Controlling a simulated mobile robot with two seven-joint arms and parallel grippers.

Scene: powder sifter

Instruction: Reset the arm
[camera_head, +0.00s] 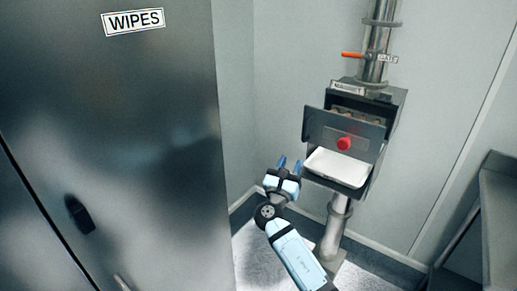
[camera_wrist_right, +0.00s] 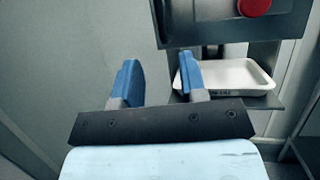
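My right gripper (camera_head: 289,164) is raised in front of and to the left of the powder sifter (camera_head: 311,122). Its blue fingers stand apart with nothing between them, and they also show in the right wrist view (camera_wrist_right: 158,85). A white tray (camera_head: 338,167) sits in the sifter's lower opening, and it also shows in the right wrist view (camera_wrist_right: 228,77) behind the right finger. The sifter's front panel with a red knob (camera_head: 344,143) is tilted outward above the tray. I cannot see the gripper touching the sifter or the tray. My left gripper is not in view.
A tall dark metal cabinet (camera_head: 110,130) marked WIPES fills the left side. A vertical pipe with an orange-handled valve (camera_head: 353,55) rises above the sifter, and a pedestal (camera_head: 334,225) supports it. A metal bench (camera_head: 497,215) stands at the right edge.

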